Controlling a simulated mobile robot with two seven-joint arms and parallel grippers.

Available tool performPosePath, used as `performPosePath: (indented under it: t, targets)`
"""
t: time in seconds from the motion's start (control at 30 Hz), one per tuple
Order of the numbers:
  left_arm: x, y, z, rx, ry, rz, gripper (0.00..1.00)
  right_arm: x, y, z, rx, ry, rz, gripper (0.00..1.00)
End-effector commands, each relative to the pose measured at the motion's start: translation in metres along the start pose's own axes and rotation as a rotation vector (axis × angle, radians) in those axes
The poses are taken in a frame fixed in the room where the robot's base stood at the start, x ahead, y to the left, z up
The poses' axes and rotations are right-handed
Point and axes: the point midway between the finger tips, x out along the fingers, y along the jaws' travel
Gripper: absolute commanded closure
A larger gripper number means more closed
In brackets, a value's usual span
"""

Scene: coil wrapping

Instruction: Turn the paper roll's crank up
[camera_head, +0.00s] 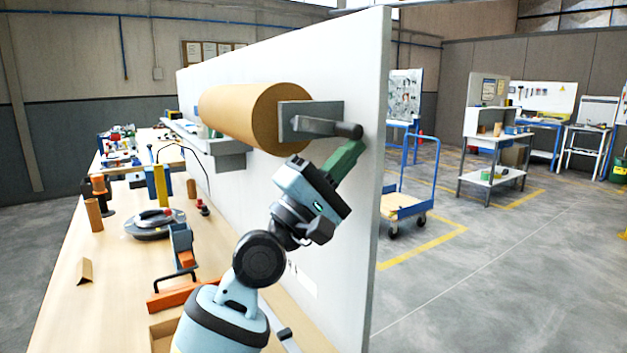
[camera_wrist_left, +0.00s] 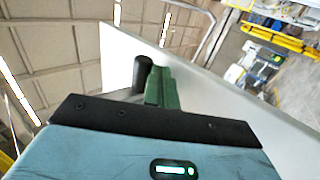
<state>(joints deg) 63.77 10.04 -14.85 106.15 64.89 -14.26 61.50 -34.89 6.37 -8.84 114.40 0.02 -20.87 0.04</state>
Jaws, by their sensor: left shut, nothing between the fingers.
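The brown paper roll (camera_head: 228,112) is mounted on the upright white panel (camera_head: 345,62). At its near end is a grey plate, and the crank (camera_head: 325,127) with a dark round handle points to the right in the head view. The handle's dark end (camera_wrist_left: 142,73) also shows in the wrist view. My left gripper (camera_head: 352,150), with green fingers, is shut and empty. Its fingertips are just below the handle's end in the head view. In the wrist view the shut fingers (camera_wrist_left: 161,87) are right beside the handle. I cannot tell whether they touch it. My right gripper is out of view.
The wooden workbench (camera_head: 62,300) runs along the left of the panel. It holds a round grey device (camera_head: 155,223), an orange-based tool (camera_head: 178,285) and brown cylinders. A blue cart (camera_head: 405,205) stands on the floor beyond the panel's near edge.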

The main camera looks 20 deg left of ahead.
Motion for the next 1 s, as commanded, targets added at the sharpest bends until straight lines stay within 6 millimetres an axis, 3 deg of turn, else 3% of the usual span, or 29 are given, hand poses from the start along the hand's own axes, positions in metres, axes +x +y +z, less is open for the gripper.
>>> performPosePath:
  t: [0.2, 0.47, 1.0]
  targets:
    - [0.003, 0.004, -0.001, 0.003, 0.001, 0.072, 1.0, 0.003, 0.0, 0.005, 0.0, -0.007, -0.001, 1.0]
    - [0.006, 0.008, 0.0, 0.002, 0.0, 0.071, 1.0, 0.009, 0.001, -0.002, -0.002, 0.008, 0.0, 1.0]
    - [0.007, 0.011, 0.0, 0.003, -0.001, 0.071, 1.0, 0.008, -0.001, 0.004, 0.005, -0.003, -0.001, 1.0]
